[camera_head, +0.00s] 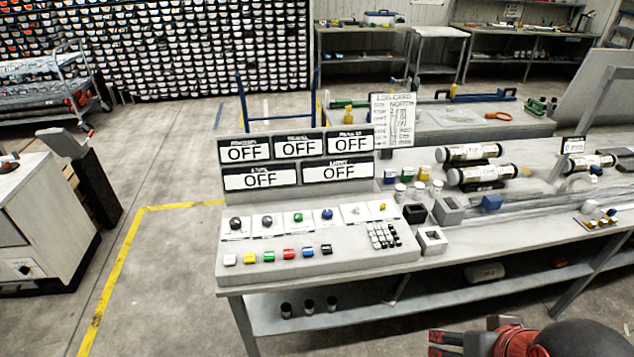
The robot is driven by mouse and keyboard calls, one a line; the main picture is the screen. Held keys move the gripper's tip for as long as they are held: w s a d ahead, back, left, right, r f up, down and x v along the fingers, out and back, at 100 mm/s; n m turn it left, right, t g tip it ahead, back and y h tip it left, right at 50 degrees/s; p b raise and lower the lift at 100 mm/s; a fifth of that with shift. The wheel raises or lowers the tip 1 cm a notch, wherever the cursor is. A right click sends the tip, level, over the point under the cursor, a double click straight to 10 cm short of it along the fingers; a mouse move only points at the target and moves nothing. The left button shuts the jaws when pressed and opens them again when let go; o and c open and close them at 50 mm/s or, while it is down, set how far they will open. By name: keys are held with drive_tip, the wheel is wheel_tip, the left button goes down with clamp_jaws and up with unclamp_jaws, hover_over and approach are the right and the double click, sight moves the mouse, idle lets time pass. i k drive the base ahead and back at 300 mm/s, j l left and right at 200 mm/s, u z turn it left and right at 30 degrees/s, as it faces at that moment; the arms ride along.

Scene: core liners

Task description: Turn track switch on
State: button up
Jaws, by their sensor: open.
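A sloped control panel (315,240) stands at the left end of the workbench. Its upright back carries several displays (297,148), all reading OFF; the small labels above the words are too blurred to read surely. A row of small switches and knobs, including black (236,224), green (298,217), blue (327,214) and yellow (382,207) ones, runs below the displays. I cannot tell which is the track switch. My gripper (434,345) is at the bottom edge, in front of the bench and apart from the panel. It is open, partly cut off, and looks empty.
Coloured buttons (289,254) and a black-and-white keypad (384,236) share the panel. Small open boxes (432,240), jars (400,192) and core tubes (483,175) stand to its right. A log card (392,120) stands behind.

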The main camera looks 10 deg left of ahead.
sight(235, 223)
drive_tip(key=u, duration=1.3)
